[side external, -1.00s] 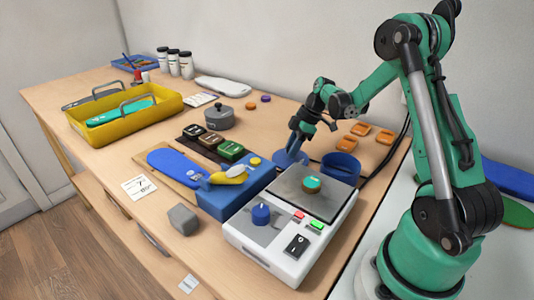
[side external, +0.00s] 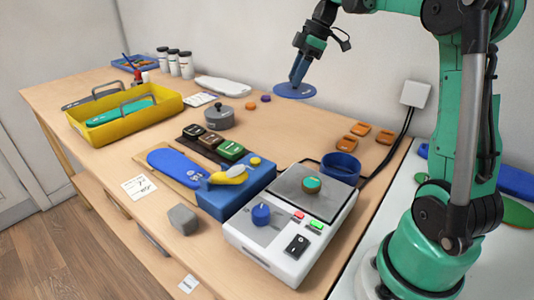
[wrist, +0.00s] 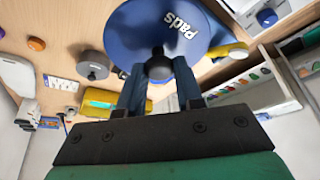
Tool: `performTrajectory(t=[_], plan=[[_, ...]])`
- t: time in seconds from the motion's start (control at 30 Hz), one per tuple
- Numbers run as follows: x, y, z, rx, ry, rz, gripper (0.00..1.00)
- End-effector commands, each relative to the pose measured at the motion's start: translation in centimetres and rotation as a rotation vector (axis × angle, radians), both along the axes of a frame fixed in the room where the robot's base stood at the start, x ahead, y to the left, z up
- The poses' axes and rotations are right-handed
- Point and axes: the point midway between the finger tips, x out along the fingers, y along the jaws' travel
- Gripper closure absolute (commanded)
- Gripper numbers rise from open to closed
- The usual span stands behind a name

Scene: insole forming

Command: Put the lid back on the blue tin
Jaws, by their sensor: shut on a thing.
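The round blue lid (side external: 284,92) is in the air, marked "Pads" in the wrist view (wrist: 183,22). My gripper (side external: 297,83) is shut on the lid's dark knob (wrist: 158,66). The lid looks about level, well above the table. The open blue tin (side external: 340,172) stands upright on the table, behind the white press, below and to the right of the lid in the side view. I cannot make out the tin in the wrist view.
The white press (side external: 285,245) with a dark plate stands in front of the tin. Orange pads (side external: 360,129) lie behind it, near the wall. A grey pot (side external: 219,118), dark blocks and a yellow tray (side external: 125,122) stand to the left. Bare table lies left of the tin.

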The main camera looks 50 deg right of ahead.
Motion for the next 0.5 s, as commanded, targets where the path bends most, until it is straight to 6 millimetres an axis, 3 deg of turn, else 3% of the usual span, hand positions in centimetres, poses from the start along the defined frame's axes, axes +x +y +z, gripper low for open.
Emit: performTrajectory(t=[0.17, 0.33, 0.5], plan=[[-2.2, -1.1, -0.6, -0.001, 0.003, -0.006, 1.0], [-7.3, -2.3, -4.0, -0.003, 0.004, -0.009, 1.0], [-11.5, -2.0, -6.7, -0.001, 0.002, -0.005, 1.0]])
